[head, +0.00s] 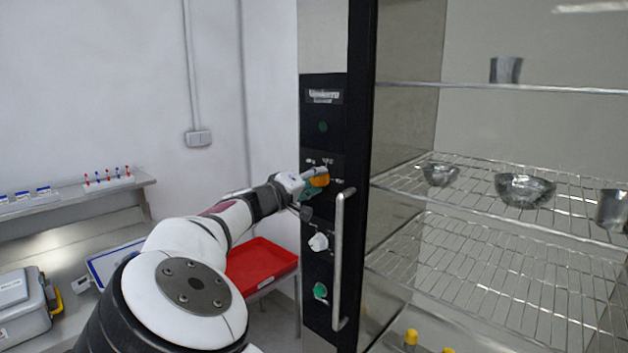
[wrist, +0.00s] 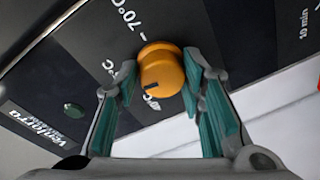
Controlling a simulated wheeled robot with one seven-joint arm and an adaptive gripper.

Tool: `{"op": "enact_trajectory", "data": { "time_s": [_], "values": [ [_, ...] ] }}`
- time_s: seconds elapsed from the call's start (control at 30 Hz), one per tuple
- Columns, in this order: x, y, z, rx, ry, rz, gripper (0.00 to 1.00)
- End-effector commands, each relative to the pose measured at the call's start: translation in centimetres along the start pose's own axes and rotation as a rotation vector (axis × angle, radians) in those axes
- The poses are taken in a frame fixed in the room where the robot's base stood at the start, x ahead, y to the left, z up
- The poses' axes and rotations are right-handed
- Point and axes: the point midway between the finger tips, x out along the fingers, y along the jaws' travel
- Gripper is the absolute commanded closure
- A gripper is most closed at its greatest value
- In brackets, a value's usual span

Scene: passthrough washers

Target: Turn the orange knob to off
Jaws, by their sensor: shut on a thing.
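The orange knob (wrist: 161,72) sits on the black control panel between my fingertips in the wrist view, with a dark pointer line on its face. In the head view the orange knob (head: 320,181) is partly covered by my gripper. My gripper (wrist: 157,82) has its teal-padded fingers on either side of the knob, shut on it. In the head view my gripper (head: 312,184) reaches the panel from the left. The label near the knob reads "70°C" in part; other markings are partly hidden by the fingers.
Below on the panel are a white knob (head: 318,242) and a green knob (head: 320,290). A vertical door handle (head: 341,260) stands just right of them. Wire shelves (head: 470,250) inside the cabinet hold metal bowls. A red tray (head: 262,266) lies behind my arm.

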Motion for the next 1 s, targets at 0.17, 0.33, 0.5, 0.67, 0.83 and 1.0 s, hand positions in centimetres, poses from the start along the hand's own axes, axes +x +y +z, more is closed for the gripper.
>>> {"op": "enact_trajectory", "data": {
  "time_s": [0.17, 0.33, 0.5, 0.67, 0.83, 1.0],
  "values": [
    [0.07, -0.13, 0.10, -0.157, -0.012, -0.019, 0.92],
    [0.15, -0.13, 0.11, -0.318, -0.024, -0.032, 0.92],
    [0.21, -0.18, 0.10, -0.478, -0.036, -0.045, 0.92],
    [0.22, -0.22, 0.06, -0.629, -0.046, -0.058, 0.92],
    [0.31, -0.19, 0.03, -0.790, -0.058, -0.071, 0.93],
    [0.33, -0.24, 0.03, -0.951, -0.069, -0.084, 0.93]
  ]
}}
